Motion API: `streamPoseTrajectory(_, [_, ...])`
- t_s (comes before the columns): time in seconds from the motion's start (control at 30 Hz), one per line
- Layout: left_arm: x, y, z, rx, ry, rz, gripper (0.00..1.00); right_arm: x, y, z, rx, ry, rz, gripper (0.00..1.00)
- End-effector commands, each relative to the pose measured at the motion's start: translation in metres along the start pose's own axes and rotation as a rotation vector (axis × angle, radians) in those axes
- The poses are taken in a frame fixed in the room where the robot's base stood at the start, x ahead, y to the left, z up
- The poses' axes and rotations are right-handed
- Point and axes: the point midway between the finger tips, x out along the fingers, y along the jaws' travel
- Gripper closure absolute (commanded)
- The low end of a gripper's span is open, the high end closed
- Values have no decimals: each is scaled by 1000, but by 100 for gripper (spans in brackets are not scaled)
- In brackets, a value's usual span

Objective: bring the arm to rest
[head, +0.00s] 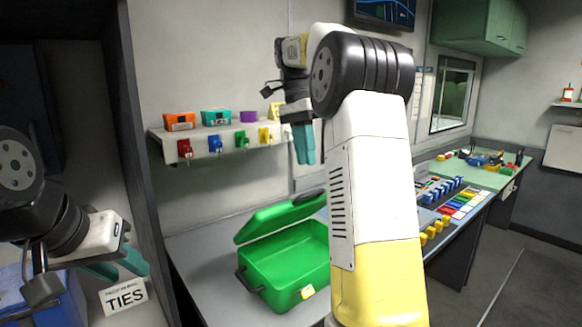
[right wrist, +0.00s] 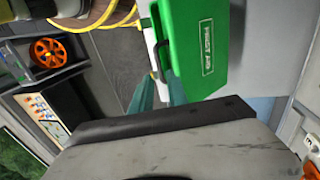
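My right arm fills the middle of the head view, raised and bent at a black joint. Its gripper (head: 303,145) points down in front of the wall shelf, with teal fingers and nothing visible in them. In the right wrist view the two fingers (right wrist: 160,92) stand apart, with a gap between them. My left gripper (head: 117,267) is at the lower left of the head view. Its teal fingers look apart and empty, just above a white card reading TIES (head: 124,296).
An open green case (head: 285,268) sits on the grey counter (head: 205,260), partly behind my right arm. A shelf (head: 160,136) holds small coloured boxes, with coloured tags below. A blue bin (head: 60,300) is under my left arm. A control desk (head: 470,215) stands right; floor there is clear.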

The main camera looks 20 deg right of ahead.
Motion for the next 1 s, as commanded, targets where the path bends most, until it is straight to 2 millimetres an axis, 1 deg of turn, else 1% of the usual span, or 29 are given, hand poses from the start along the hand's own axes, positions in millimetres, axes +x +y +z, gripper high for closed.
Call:
streamPoseTrajectory(0.1, [0,0,0,0,0,0,64,-3,0,0,0,-1,2,80])
streamPoseTrajectory(0.37, [0,0,0,0,0,0,64,-3,1,0,-3,0,-1,80])
streamPoseTrajectory(0.47, [0,0,0,0,0,0,64,-3,6,3,-34,0,-23,80])
streamPoseTrajectory(0.57, [0,0,0,0,0,0,64,-2,17,10,-116,6,-77,80])
streamPoseTrajectory(0.77, [0,0,0,0,0,0,64,10,49,39,-379,48,-246,80])
streamPoseTrajectory(0.87, [0,0,0,0,0,0,64,20,65,57,-510,89,-330,80])
streamPoseTrajectory(1.0, [0,0,0,0,0,0,64,40,87,85,-686,165,-439,80])
